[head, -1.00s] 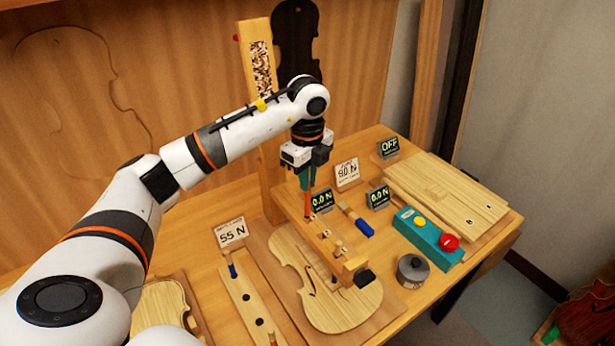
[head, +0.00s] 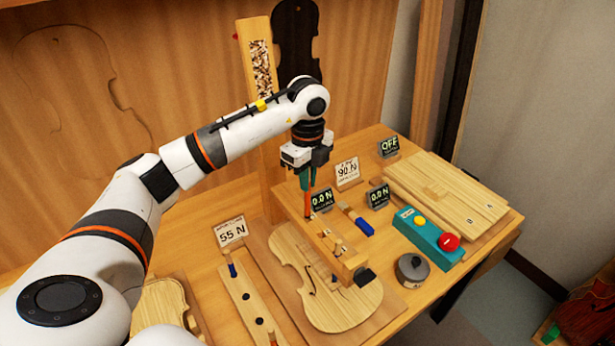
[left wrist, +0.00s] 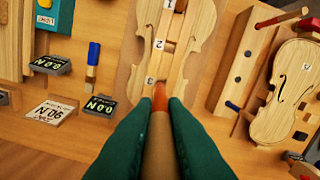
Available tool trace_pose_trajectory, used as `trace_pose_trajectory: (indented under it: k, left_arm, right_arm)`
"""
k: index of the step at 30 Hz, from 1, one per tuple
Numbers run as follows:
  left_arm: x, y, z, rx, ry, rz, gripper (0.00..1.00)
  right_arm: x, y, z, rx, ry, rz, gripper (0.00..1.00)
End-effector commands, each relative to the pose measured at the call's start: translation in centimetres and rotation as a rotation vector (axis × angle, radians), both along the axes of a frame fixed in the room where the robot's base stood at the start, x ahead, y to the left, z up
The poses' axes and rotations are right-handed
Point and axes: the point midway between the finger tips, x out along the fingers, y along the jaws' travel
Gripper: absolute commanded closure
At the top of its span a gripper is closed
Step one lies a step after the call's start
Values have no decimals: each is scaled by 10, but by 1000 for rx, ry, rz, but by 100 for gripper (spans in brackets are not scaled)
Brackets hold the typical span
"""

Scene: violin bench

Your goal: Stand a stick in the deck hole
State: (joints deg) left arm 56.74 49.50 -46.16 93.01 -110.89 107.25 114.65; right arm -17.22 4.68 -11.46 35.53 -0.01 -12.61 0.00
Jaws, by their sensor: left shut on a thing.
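My left gripper (head: 307,180) has green fingers pointing down and is shut on a stick (head: 308,203) with an orange-red lower end. It holds the stick roughly upright over the far end of the wooden deck (head: 352,262), a raised beam with small numbered labels. My right gripper is in neither view.
A violin plate (head: 285,250) lies under and beside the deck. A blue-handled brush (head: 362,227), small displays, a teal button box (head: 428,236) and a grey round tin (head: 412,268) stand to the right. A holed rail (head: 243,291) lies to the left.

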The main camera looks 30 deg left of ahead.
Motion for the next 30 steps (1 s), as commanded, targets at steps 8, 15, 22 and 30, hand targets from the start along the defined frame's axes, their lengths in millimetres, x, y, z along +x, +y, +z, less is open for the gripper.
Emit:
trace_pose_trajectory:
  k: [8,15,22,30]
  left_arm:
    - [0,0,-8,0,0,0,100]
    - [0,0,-14,0,0,1,100]
    - [0,0,-20,0,0,1,100]
    - [0,0,-27,0,0,1,100]
  right_arm:
    - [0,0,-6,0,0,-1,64]
    - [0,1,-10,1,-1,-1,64]
    - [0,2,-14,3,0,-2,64]
    - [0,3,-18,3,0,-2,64]
